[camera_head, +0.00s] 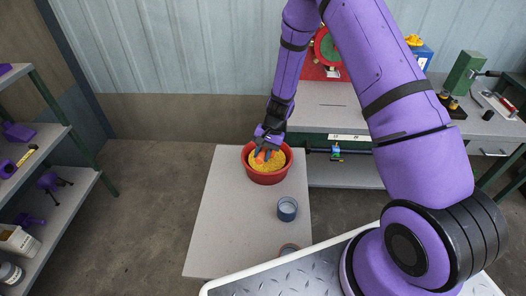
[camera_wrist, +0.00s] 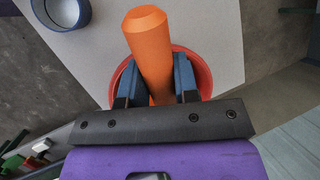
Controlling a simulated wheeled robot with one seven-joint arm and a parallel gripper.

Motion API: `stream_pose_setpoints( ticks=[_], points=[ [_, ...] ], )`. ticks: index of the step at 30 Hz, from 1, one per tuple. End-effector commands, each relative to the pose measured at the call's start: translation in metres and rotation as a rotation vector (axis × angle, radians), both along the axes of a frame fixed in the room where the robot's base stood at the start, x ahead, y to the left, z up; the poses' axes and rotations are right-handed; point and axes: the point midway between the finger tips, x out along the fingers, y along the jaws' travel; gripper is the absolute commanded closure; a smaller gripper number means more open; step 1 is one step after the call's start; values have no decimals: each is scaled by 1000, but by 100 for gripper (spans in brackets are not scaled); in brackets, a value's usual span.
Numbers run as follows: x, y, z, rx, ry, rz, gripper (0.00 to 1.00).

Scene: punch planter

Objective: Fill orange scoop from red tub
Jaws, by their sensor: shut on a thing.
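A red tub (camera_head: 283,175) filled with yellow material (camera_head: 262,166) stands at the back right of the light table. My gripper (camera_head: 266,148) is over the tub, pointing down. In the wrist view my gripper (camera_wrist: 159,85) is shut on the orange handle of the scoop (camera_wrist: 147,40). The orange scoop (camera_head: 261,156) shows only in part in the head view, down at the yellow material. Its bowl is hidden, so I cannot tell how full it is. The red tub's rim (camera_wrist: 205,75) shows behind the fingers in the wrist view.
A blue-grey cup (camera_head: 287,209) stands on the table (camera_head: 225,215) in front of the tub, and another round container (camera_head: 289,249) is near the front edge. A workbench (camera_head: 325,105) with tools stands behind. Shelves (camera_head: 60,190) are at the left. The table's left part is clear.

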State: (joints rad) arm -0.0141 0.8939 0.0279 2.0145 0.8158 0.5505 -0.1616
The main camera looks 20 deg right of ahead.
Motion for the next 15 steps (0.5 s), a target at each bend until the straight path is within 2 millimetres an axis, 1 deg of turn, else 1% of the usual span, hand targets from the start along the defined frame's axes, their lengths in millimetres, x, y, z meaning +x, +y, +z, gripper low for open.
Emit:
stream_pose_setpoints(
  ticks=[6, 15],
  points=[
    [-8, 4, -3, -71, -122, -2, 100],
    [-16, 8, -7, -147, -250, -3, 100]
  ],
)
